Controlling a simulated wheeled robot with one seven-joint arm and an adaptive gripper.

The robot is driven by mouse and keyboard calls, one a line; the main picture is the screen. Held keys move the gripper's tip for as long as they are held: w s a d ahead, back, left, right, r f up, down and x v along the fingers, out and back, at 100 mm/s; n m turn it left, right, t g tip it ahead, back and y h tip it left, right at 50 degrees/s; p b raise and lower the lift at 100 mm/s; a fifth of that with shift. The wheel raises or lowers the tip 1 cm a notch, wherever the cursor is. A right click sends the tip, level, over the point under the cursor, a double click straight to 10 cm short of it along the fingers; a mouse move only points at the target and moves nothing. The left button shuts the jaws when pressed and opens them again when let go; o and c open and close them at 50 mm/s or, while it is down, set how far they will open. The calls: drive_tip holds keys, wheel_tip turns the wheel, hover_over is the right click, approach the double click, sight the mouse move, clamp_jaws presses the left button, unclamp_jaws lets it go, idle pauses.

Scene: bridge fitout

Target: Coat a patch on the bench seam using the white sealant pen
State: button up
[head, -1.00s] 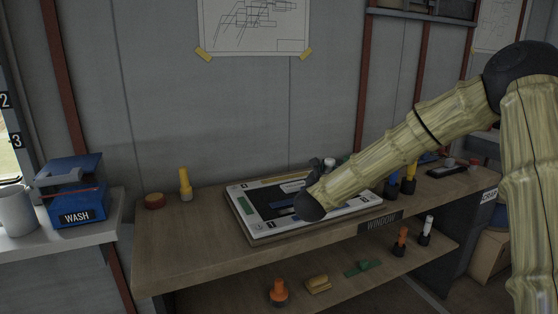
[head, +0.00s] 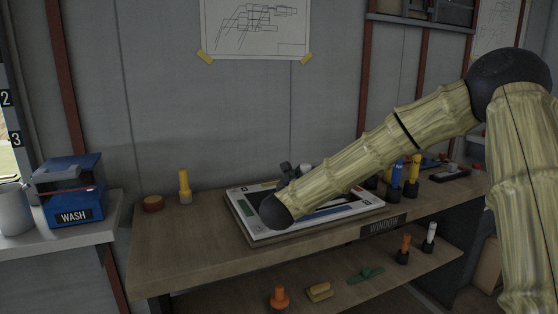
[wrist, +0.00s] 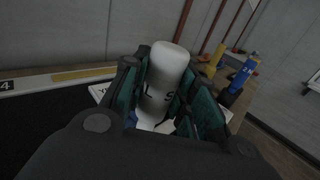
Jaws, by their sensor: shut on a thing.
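My gripper (wrist: 163,72) is shut on the white sealant pen (wrist: 164,84), whose rounded white end and dark letters show between the green-lined fingers in the wrist view. In the head view my gripper (head: 286,171) is mostly hidden behind my forearm, over a white-framed board (head: 258,235) on the wooden bench (head: 170,258). The board has a dark panel, a green strip (head: 246,208) and a blue strip (head: 335,211). The pen's lower end is hidden. I cannot make out the bench seam or whether the pen touches anything.
A yellow tube (head: 184,187) and a red-brown round tin (head: 153,204) stand left of the board. The lower shelf holds orange (head: 279,297), green (head: 366,274) and white (head: 430,236) items. The bench's left front is clear.

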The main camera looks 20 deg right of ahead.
drive_tip(key=shift+a+b, duration=1.75)
drive_tip(key=shift+a, duration=2.1)
wheel_tip(320, 180, up, 8)
drive_tip(key=p, duration=0.1)
drive_tip(key=shift+s+a, duration=0.2)
drive_tip(key=shift+s, duration=0.05)
drive_tip(key=shift+f, duration=0.1)
